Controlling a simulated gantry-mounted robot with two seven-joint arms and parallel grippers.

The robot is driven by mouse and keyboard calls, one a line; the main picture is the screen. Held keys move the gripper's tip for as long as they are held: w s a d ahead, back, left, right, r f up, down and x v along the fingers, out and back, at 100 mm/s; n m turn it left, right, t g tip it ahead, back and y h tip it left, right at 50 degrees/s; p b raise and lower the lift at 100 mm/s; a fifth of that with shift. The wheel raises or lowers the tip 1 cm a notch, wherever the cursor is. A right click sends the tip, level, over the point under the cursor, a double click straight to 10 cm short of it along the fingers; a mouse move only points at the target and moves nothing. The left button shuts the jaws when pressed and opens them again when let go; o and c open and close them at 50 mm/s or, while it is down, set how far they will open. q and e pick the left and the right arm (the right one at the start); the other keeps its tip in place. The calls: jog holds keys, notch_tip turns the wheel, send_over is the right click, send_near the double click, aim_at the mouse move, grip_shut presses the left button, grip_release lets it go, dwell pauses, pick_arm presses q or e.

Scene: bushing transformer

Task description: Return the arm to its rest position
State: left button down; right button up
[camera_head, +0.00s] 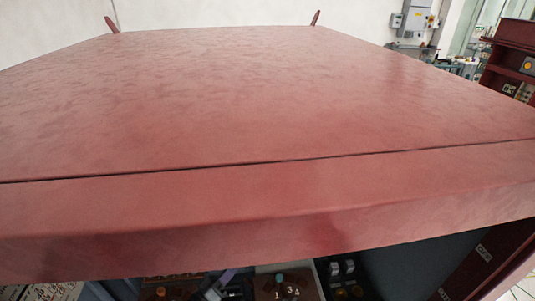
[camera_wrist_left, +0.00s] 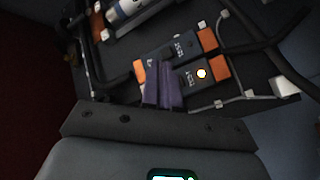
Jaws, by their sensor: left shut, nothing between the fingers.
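My left gripper (camera_wrist_left: 164,92) shows in the left wrist view, with its two purple fingers together and nothing between them. Behind the fingertips are dark labelled blocks (camera_wrist_left: 180,48) with orange ends and black cables. I cannot tell whether the fingertips touch them. In the head view, the large red cabinet top (camera_head: 260,110) fills most of the picture and hides most of what lies below it. My right gripper is in neither view.
Below the red front edge, the head view shows part of the cabinet's inside, with a brown numbered block (camera_head: 287,287) and dark parts. Black cables (camera_wrist_left: 270,55) cross the left wrist view. A red shelf unit (camera_head: 512,60) stands at the far right.

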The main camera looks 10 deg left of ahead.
pick_arm(q)
jog(key=s+d+f+g, duration=0.1)
jog(key=s+f, duration=0.1)
jog(key=s, duration=0.3)
jog(key=s+d+f+y, duration=0.1)
jog(key=s+f, duration=0.2)
jog(key=s, duration=0.1)
jog(key=s+d+f+g, duration=0.1)
jog(key=s+f, duration=0.1)
jog(key=s, duration=0.3)
jog(key=shift+s+d+f+g+y, duration=0.15)
jog(key=shift+s+d+g+y, duration=0.05)
jog(key=shift+s+g+y, duration=0.15)
jog(key=s+a+r+m+g+y, duration=0.3)
jog(key=s+r+g+y, duration=0.15)
jog(key=s, duration=0.45)
jog(key=s+a+r+m+g+y, duration=0.35)
jog(key=s+r+g, duration=0.2)
jog(key=s, duration=0.35)
notch_tip(320, 180, up, 17)
jog(key=p, duration=1.7)
jog(key=shift+h+p, duration=0.3)
jog(key=shift+h, duration=0.05)
jog(key=shift+f+n, duration=0.15)
jog(key=shift+n, duration=0.1)
